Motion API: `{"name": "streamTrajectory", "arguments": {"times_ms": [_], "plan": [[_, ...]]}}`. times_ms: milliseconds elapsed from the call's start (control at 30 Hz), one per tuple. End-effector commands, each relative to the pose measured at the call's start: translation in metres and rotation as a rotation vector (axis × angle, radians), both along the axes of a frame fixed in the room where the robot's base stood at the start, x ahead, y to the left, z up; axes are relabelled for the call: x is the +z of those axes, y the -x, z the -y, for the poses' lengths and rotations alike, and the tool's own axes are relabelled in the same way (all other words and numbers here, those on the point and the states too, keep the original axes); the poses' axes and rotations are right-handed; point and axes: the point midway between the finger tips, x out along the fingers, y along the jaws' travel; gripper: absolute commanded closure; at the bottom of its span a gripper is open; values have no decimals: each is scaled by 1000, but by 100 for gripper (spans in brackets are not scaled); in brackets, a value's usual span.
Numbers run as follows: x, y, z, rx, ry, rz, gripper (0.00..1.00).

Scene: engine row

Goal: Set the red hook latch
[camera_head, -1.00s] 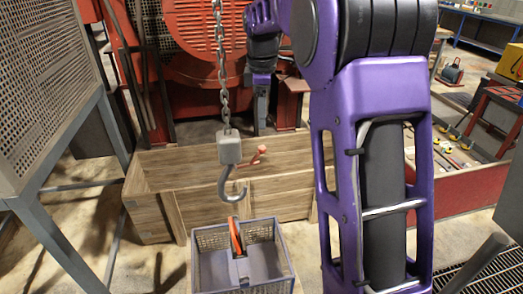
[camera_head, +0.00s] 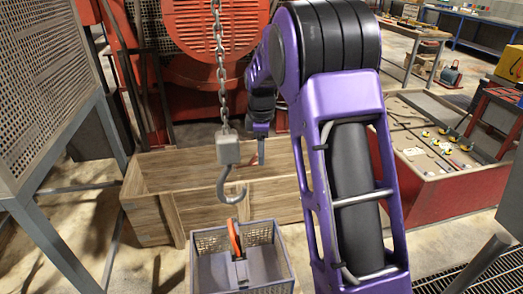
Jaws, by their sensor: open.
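An orange-red looped handle (camera_head: 234,236) stands upright below the hook, on a load in the grey basket. My gripper (camera_head: 261,158) points down just right of the block, open, with its fingers small and partly dark. I see no contact between it and the hook.
A grey mesh basket (camera_head: 205,272) stands below the hook. A wooden crate (camera_head: 160,205) lies behind it. A grey perforated guard (camera_head: 40,80) is at left, and a red tool bin (camera_head: 440,190) at right. My purple arm covers the middle right.

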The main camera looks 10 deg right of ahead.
Motion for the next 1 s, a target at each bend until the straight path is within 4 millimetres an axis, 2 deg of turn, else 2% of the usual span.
{"name": "streamTrajectory", "arguments": {"times_ms": [67,400,1000], "plan": [[0,0,0,0,0,0,40],[0,0,0,0,0,0,100],[1,0,0,0,0,0,100]]}}
